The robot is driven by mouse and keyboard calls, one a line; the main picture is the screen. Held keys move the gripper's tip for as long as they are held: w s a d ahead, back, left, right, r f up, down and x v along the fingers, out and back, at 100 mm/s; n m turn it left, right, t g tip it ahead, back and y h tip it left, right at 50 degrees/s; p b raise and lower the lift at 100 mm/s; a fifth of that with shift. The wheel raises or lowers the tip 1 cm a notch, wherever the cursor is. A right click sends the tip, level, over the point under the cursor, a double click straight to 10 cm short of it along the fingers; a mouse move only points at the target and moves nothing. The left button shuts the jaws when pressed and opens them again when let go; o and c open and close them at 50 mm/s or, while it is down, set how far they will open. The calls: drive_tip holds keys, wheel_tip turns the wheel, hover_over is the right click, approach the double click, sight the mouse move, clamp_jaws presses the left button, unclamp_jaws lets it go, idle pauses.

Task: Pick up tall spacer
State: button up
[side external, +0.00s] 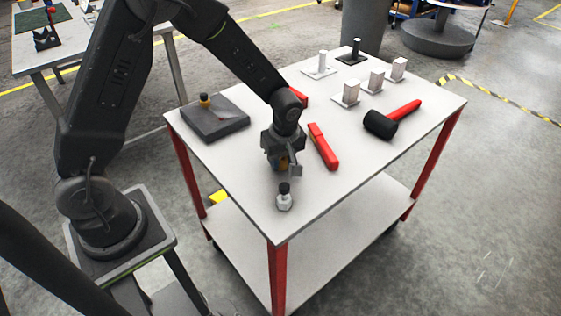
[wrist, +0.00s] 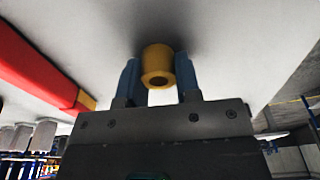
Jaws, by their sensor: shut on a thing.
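My gripper (side external: 284,168) is low over the near part of the white table top. In the wrist view my gripper (wrist: 159,82) has its two blue fingers on either side of a yellow, brass-like cylinder with a hole in its end, the tall spacer (wrist: 157,59), and is shut on it. In the side view only a small orange-yellow patch of the spacer (side external: 283,163) shows between the fingers; the rest is hidden. I cannot tell whether the spacer touches the table.
A silver piece with a black top (side external: 284,200) stands just in front of my gripper. A red bar (side external: 323,148) lies close on the right. Beyond are a black-headed mallet (side external: 380,124), several pale blocks (side external: 351,92), and a dark plate (side external: 216,120) bearing a brass-and-black knob (side external: 205,100).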

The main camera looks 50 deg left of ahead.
drive_tip(key=shift+r, duration=0.1)
drive_tip(key=shift+r, duration=0.6)
wheel_tip(320, 180, up, 3)
drive_tip(key=s+a+r, duration=0.5)
drive_tip(key=a+r, duration=0.1)
drive_tip(key=a, duration=0.4)
drive_tip(key=shift+a+r, duration=0.2)
drive_tip(key=shift+r, duration=0.1)
drive_tip(key=shift+s, duration=0.1)
drive_tip(key=w+a+f+n, duration=0.1)
drive_tip(key=a+n, duration=0.5)
drive_tip(key=a, duration=0.7)
drive_tip(key=shift+w+a+f+g, duration=0.3)
drive_tip(key=shift+w+f+g, duration=0.1)
drive_tip(key=shift+f, duration=0.1)
